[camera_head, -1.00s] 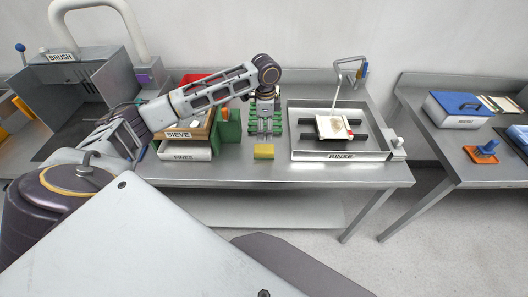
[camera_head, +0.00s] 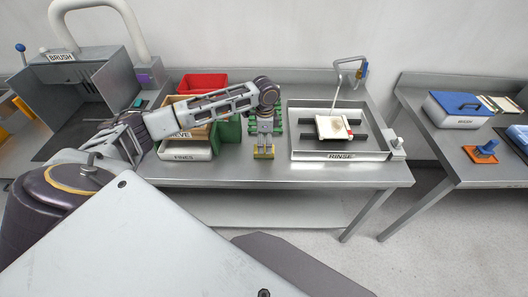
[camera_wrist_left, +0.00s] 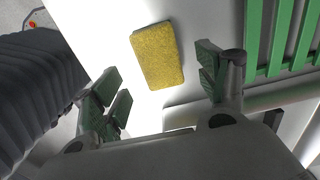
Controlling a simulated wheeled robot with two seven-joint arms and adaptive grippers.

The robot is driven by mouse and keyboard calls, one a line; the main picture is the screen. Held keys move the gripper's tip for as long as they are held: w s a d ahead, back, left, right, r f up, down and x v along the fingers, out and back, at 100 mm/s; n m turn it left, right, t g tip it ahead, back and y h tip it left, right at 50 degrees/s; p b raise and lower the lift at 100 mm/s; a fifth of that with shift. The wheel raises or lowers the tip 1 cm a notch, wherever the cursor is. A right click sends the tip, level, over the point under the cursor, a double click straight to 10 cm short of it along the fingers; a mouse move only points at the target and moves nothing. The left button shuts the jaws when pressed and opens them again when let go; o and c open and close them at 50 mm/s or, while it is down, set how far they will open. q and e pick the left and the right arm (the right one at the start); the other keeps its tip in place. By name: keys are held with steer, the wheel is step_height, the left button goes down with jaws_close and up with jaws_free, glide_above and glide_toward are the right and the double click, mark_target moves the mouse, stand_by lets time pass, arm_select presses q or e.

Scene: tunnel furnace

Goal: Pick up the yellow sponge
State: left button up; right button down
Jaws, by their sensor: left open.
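The yellow sponge (camera_head: 264,154) lies on the metal table between the FINES box and the RINSE tray. In the left wrist view the sponge (camera_wrist_left: 157,56) is a tilted yellow block lying beyond and between the open green-padded fingers of my left gripper (camera_wrist_left: 160,88). In the head view my left gripper (camera_head: 264,147) points down over the sponge and hides part of it. My right gripper does not show.
The FINES box (camera_head: 183,155) and a green container (camera_head: 230,132) stand to the left. A green rack (camera_head: 280,122) is behind the gripper. The RINSE tray (camera_head: 340,156), holding a white frame (camera_head: 333,128), is to the right. The table's front edge is close to the sponge.

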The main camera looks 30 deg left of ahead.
arm_select(q)
steer(key=shift+s+a+f+p, duration=0.1)
steer(key=shift+f+p, duration=0.1)
steer(key=shift+f, duration=1.1)
steer(key=shift+a+f+p, duration=0.1)
steer(key=shift+f+p, duration=0.05)
steer(key=shift+f, duration=1.15)
steer(key=c, duration=0.9)
steer(key=shift+r, duration=0.1)
steer(key=shift+r+b, duration=0.3)
steer(key=shift+r, duration=4.65)
steer(key=shift+o, duration=0.5)
steer(key=shift+c, duration=1.1)
steer(key=shift+r, duration=0.2)
